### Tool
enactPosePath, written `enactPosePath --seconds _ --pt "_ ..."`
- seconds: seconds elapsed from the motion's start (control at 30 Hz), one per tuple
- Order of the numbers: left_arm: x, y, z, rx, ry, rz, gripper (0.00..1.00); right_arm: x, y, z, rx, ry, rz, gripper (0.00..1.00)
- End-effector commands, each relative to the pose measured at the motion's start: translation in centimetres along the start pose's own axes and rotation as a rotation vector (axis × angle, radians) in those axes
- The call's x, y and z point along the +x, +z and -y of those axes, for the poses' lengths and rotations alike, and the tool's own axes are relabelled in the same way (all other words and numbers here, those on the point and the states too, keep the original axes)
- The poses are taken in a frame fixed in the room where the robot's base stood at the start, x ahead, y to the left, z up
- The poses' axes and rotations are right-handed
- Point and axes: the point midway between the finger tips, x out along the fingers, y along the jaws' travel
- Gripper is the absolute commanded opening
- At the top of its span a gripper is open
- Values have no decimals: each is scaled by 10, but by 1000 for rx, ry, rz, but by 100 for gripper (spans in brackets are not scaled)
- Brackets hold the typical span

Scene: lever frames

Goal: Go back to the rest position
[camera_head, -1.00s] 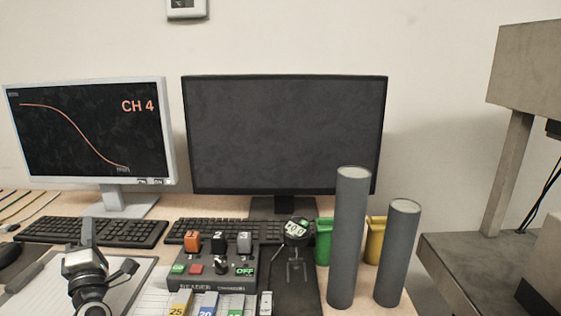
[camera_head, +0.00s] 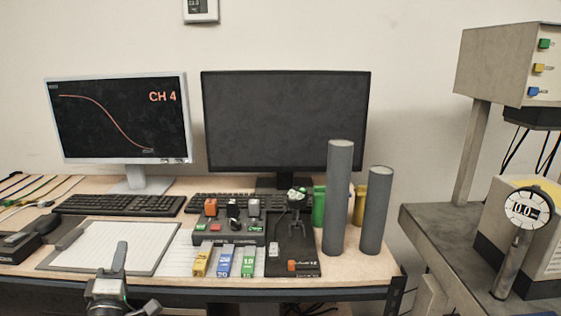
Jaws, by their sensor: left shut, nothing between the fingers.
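My left gripper (camera_head: 121,250) shows at the bottom left, shut and empty. In the picture its fingertips overlap the front of the clipboard (camera_head: 55,262); it touches nothing that I can make out. The rest of its arm is cut off by the lower edge. My right gripper is not in view. The dark lever box (camera_head: 228,239) stands on the desk (camera_head: 345,270), apart from the gripper, with orange, black and grey levers on top.
Two grey cylinders (camera_head: 339,200) stand upright at the desk's right, before green and yellow bins. Blocks coloured yellow, blue and green (camera_head: 248,262) lie near the front edge. Two monitors (camera_head: 284,120) stand behind keyboards. A machine with a round dial (camera_head: 528,209) is at the right.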

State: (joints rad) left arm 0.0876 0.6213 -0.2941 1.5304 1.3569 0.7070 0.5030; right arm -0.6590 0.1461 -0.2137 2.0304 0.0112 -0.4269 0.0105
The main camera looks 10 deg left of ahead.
Motion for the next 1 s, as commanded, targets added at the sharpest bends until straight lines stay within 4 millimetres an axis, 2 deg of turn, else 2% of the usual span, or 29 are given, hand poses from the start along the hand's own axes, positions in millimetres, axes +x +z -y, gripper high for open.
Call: enactPosePath --seconds 0.17,0.27,0.37,0.4,0.53,0.6,0.73,0.83,1.0 --pt "-42 53 10 119 -30 181 0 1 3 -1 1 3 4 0" --pt "-78 89 16 219 -48 318 0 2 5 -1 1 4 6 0" --pt "-133 132 24 366 -70 499 0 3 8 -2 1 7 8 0" --pt "-159 148 27 438 -80 580 0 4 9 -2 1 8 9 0" --pt "-244 185 38 702 -113 837 0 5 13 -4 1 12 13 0" --pt "-285 193 44 844 -139 961 0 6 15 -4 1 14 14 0" --pt "-341 190 54 1058 -190 1137 0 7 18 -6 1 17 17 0" --pt "-362 184 58 1152 -217 1210 0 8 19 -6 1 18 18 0" --pt "-370 181 60 1193 -227 1239 0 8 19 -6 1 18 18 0"
